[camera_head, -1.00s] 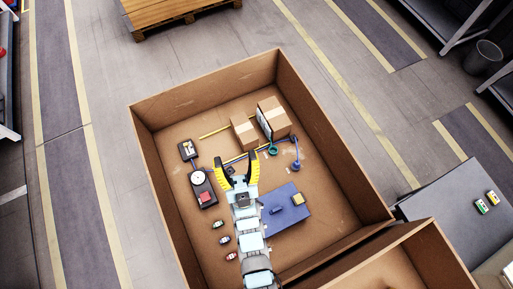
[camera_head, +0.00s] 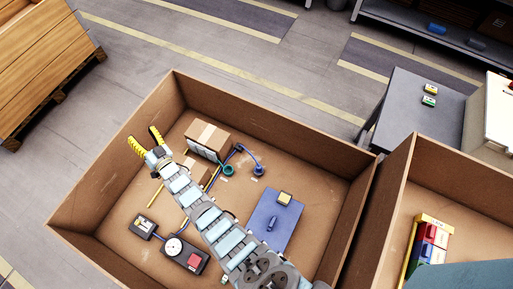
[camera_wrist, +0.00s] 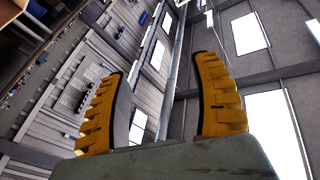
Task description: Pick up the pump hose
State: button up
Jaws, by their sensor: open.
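A thin blue hose (camera_head: 246,152), which looks like the pump hose, arches from a small blue round-based part (camera_head: 258,170) in the cardboard box; its other stretch runs down-left and passes partly out of sight behind my arm. A teal ring-shaped piece (camera_head: 228,169) sits beside it. My gripper (camera_head: 143,137) is open and empty, with yellow fingers spread, up and left of the hose and apart from it, over the box's far-left wall in the picture. In the wrist view my open fingers (camera_wrist: 160,65) frame only the hall's walls and bright windows; no hose shows there.
Cartons (camera_head: 207,139) stand between my gripper and the hose. A blue panel (camera_head: 268,232), a dark gauge unit (camera_head: 198,262) and a small dark box (camera_head: 143,226) lie in the large cardboard box (camera_head: 290,135). A second box adjoins at right, near a grey table (camera_head: 405,110).

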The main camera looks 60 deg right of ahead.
jog(key=w+d+f+m+g+b, duration=0.1)
jog(key=d+f+m+g+b, duration=0.35)
jog(key=d+f, duration=0.9)
jog(key=s+d+f+m+g+y+b, duration=0.2)
jog(key=s+d+f+g+b, duration=0.45)
jog(key=d+f, duration=0.35)
jog(key=m+g+y+b, duration=0.5)
jog(key=g+b, duration=0.3)
jog(key=b, duration=0.4)
send_over(259, 166)
notch_tip(259, 166, down, 6)
jog(key=shift+w+a+f+b, duration=0.15)
jog(key=shift+f+b, duration=0.45)
jog(key=shift+f, duration=1.4)
jog(key=shift+w+d+f+b, duration=0.1)
jog(key=shift+f+b, duration=0.55)
jog(key=shift+f, duration=1.4)
jog(key=shift+w+a+f+b, duration=0.15)
jog(key=shift+f+b, duration=0.45)
jog(key=shift+f, duration=1.4)
jog(key=f+b, duration=0.1)
jog(key=f, duration=0.1)
jog(key=s+f+b, duration=0.1)
jog(key=shift+d+f+m, duration=0.15)
jog(key=shift+f+m, duration=0.1)
jog(key=shift+f, duration=0.15)
jog(key=shift+w+f+b, duration=0.2)
jog(key=shift+f+b, duration=0.3)
jog(key=shift+f, duration=0.15)
jog(key=shift+s, duration=0.1)
